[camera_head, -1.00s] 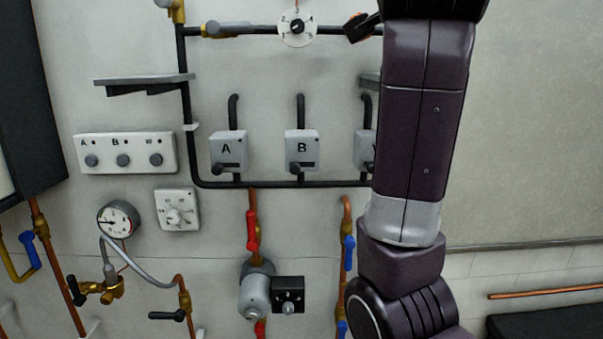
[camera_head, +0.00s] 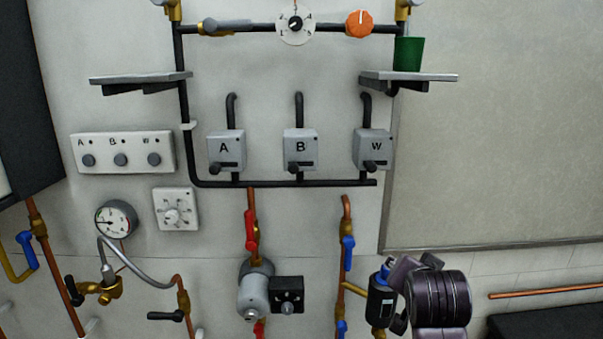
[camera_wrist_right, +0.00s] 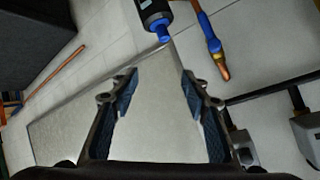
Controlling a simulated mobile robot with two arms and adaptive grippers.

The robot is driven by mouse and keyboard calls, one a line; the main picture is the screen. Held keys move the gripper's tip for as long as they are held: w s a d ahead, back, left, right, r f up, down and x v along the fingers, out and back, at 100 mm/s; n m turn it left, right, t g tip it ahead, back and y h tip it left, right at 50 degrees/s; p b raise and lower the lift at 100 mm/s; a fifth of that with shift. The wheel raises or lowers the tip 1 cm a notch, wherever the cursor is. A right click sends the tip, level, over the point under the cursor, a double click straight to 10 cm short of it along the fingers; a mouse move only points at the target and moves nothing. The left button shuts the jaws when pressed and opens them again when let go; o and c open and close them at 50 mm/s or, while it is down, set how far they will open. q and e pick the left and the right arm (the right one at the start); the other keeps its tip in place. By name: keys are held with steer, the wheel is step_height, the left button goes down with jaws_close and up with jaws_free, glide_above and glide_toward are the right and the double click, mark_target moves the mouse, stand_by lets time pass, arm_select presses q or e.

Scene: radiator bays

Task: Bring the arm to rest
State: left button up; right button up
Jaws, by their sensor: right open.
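My right arm (camera_head: 438,298) shows in the head view as a dark purple, ribbed piece low at the right of centre, in front of the wall. My right gripper (camera_wrist_right: 158,98) shows in the right wrist view, with its two fingers wide apart and nothing between them. Behind the gap is a flat, pale panel. My left gripper does not show in either view.
A dark cylinder with a blue tip (camera_head: 382,292) is beside my right arm. It also shows in the right wrist view (camera_wrist_right: 155,14). A green cup (camera_head: 408,54) stands on the right shelf (camera_head: 440,77). Three lever boxes, A, B and W (camera_head: 372,150), line the wall.

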steer(key=s+f+n+g, duration=0.25)
steer(key=s+f, duration=0.65)
steer(key=f, duration=0.5)
steer(key=s+a+f+n+g+y, duration=0.1)
steer(key=s+f+n+g, duration=0.15)
steer(key=s+f, duration=0.45)
steer(key=s+f+n+g+y, duration=0.1)
steer(key=s+f+n, duration=0.2)
steer(key=s, duration=0.8)
steer(key=s+a+f+n+g+y, duration=0.1)
steer(key=s+f+n+g, duration=0.1)
steer(key=s+f, duration=0.55)
steer(key=s+f+g+b, duration=0.1)
steer(key=s+f+b, duration=0.15)
steer(key=f, duration=1.25)
steer(key=s+f+b, duration=0.1)
steer(key=f+b, duration=0.2)
steer(key=f, duration=1.2)
steer(key=s+d+f+b, duration=0.1)
steer(key=s+f+b, duration=0.1)
steer(key=s+f, duration=0.6)
steer(key=s+d+f+g+b, duration=0.1)
steer(key=s+d+f+b, duration=0.1)
steer(key=s+f, duration=0.6)
step_height(320, 180, down, 5)
steer(key=shift+s+d+r+b, duration=0.1)
steer(key=shift+s+d+b, duration=0.05)
steer(key=shift+s+b, duration=0.3)
steer(key=shift+o, duration=0.3)
